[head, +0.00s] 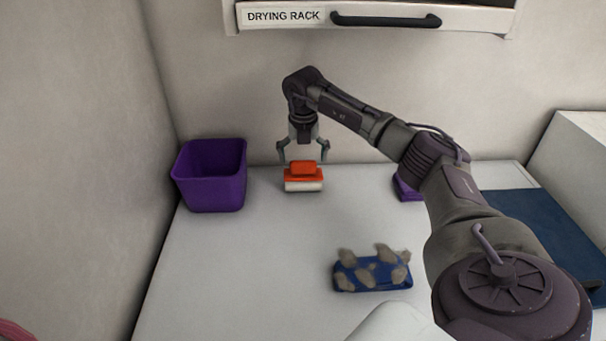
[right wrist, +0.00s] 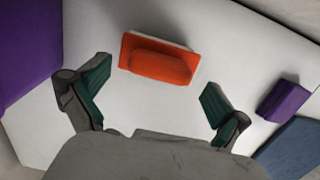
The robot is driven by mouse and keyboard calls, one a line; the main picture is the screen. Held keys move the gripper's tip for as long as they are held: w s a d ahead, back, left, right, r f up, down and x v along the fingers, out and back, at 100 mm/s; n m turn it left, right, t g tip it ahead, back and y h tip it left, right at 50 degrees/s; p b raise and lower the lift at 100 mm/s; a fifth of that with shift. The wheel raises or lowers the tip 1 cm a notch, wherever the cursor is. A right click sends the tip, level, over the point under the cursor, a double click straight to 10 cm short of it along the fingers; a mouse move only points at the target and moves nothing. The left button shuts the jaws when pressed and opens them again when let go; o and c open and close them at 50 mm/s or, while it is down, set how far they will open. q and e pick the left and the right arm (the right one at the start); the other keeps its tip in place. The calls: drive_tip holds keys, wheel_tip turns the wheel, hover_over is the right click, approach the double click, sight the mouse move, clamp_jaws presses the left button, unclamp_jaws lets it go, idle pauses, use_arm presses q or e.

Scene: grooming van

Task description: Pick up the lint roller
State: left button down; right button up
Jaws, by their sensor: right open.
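An orange block-shaped thing with a white lower part (head: 304,184) lies on the white tabletop near the back wall. It is the thing under my gripper, but its shape does not show surely that it is the lint roller. It also shows in the right wrist view (right wrist: 160,62), orange side up. My right gripper (head: 303,157) points down just above it, open and empty. In the right wrist view the two fingers (right wrist: 152,92) stand wide apart, with the orange thing ahead of and between them, not touched. My left gripper is not in view.
A purple bin (head: 211,177) stands left of the orange thing. A blue item with grey fluffy clumps (head: 372,273) lies nearer the front. A small purple thing (head: 406,188) lies partly behind my right arm, beside a dark blue mat (head: 548,221). A drying rack (head: 380,18) hangs above.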

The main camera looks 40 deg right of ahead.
drive_tip(key=shift+w+d+f, duration=0.1)
drive_tip(key=shift+f, duration=0.5)
drive_tip(key=shift+w+d+f, duration=0.1)
drive_tip(key=shift+f, duration=0.5)
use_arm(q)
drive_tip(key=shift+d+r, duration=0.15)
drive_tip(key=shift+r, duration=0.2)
use_arm(e)
drive_tip(key=c, duration=1.5)
drive_tip(key=shift+r, duration=0.1)
drive_tip(key=shift+c, duration=0.2)
